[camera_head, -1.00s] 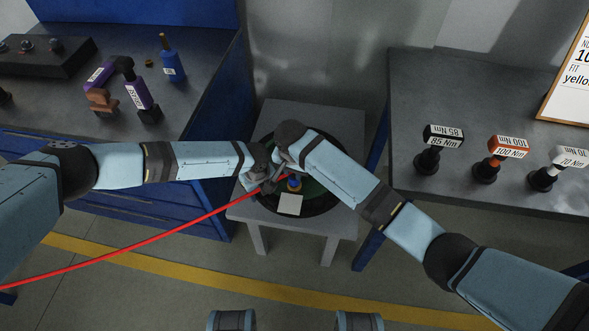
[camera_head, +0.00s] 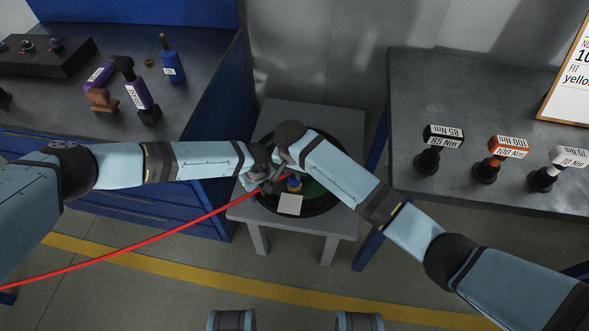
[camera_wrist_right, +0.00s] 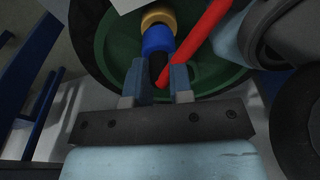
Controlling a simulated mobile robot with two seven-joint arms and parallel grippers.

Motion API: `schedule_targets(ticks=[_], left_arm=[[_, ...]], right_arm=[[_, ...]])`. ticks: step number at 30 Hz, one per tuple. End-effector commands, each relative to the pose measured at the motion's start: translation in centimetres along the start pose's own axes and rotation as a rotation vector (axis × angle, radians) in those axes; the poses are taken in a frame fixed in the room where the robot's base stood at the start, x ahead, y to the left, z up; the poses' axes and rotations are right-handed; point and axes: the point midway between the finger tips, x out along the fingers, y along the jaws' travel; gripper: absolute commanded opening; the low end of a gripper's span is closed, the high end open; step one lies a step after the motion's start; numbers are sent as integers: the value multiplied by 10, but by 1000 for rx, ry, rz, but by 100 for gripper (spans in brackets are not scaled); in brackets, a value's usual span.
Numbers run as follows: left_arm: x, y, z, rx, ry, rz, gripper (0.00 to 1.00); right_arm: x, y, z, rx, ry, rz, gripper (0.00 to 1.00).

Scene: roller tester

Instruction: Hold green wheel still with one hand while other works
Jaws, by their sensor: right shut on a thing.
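The green wheel (camera_head: 313,190) with its black tyre lies flat on a grey stool (camera_head: 246,212), partly hidden under my arms. A blue fitting (camera_head: 294,184) with a gold ring stands near its middle; it also shows in the right wrist view (camera_wrist_right: 157,40). My right gripper (camera_wrist_right: 156,84) is shut on the dark lower part of this fitting, as far as the wrist view shows. My left gripper (camera_head: 262,178) is at the wheel's left side, close against the right one. Its fingertips are hidden, so its jaws cannot be judged. A white card (camera_head: 290,204) is at the wheel's front.
A red line (camera_head: 150,243) runs from the lower left to the wheel, passing close by my right fingers. The left bench holds a purple tool (camera_head: 136,93) and a blue bottle-like tool (camera_head: 171,66). The right table holds labelled torque tools: black (camera_head: 428,160), orange (camera_head: 487,172) and white (camera_head: 543,179).

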Motion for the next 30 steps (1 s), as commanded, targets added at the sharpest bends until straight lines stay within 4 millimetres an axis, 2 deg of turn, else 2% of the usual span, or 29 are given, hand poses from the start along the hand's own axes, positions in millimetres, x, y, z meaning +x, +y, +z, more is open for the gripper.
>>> schedule_targets(ticks=[19, 30], left_arm=[[0, 0, -1, 3, 1, 0, 0], [0, 0, -1, 3, 1, 0, 0]], right_arm=[[-1, 0, 0, 0, 0, -1, 0], [-9, 0, -1, 0, 0, 0, 0]])
